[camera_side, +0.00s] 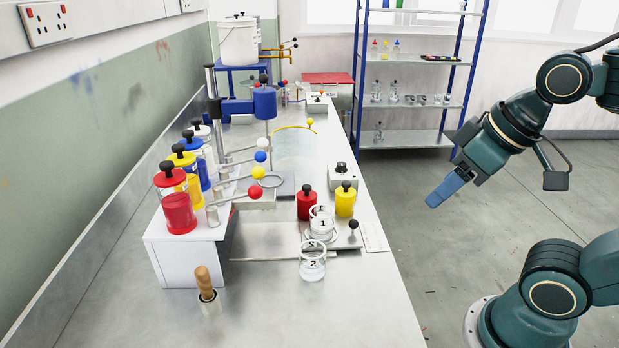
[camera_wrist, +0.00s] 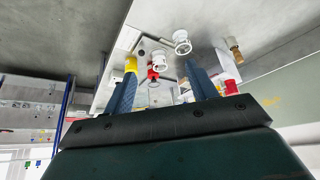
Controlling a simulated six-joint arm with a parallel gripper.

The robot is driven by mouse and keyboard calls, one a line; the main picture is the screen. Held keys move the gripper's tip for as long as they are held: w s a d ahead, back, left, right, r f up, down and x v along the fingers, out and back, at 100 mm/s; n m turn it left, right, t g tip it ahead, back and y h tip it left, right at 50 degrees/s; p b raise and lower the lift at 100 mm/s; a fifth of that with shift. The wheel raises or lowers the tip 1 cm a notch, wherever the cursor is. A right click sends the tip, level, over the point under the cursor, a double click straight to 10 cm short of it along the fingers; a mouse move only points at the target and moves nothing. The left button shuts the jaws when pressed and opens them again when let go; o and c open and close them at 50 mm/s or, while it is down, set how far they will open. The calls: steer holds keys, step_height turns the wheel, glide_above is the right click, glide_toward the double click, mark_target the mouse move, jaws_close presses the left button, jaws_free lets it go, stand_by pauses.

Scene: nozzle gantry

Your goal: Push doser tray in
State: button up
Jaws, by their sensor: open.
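A flat metal tray (camera_side: 287,241) lies low on the bench in front of the dosers, and its right end carries a black ball knob (camera_side: 353,224). I take this to be the doser tray; how far out it is, I cannot tell. A clear jar marked 1 (camera_side: 321,224) stands at its right end, and a jar marked 2 (camera_side: 313,262) stands at its front edge. My gripper (camera_side: 438,195) hangs in the air to the right of the bench, well apart from the tray. Its two blue fingers (camera_wrist: 160,70) are open and empty in the wrist view.
Red and yellow capped jars (camera_side: 306,205) stand behind jar 1. Dosers with coloured ball levers (camera_side: 257,172) line the left side. A wooden-handled tool (camera_side: 205,285) stands in a cup at the front. A blue-framed shelf (camera_side: 412,138) is at the back.

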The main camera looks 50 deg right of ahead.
steer(key=shift+w, duration=0.25)
steer(key=c, duration=0.7)
steer(key=shift+w+d, duration=0.1)
steer(key=shift+w, duration=0.2)
steer(key=c, duration=0.4)
steer(key=shift+w+f+g, duration=0.1)
steer(key=shift+w+g, duration=0.2)
steer(key=shift+w, duration=0.05)
jaws_close()
steer(key=w+d+f+m+g+y, duration=0.25)
steer(key=w+d+f, duration=0.35)
steer(key=w+d, duration=0.3)
steer(key=w+d+f+m+t+y, duration=0.2)
steer(key=d+f+m+y, duration=0.2)
steer(key=d+f, duration=0.4)
steer(key=d, duration=0.3)
steer(key=shift+w+d, duration=0.25)
steer(key=shift+d, duration=0.05)
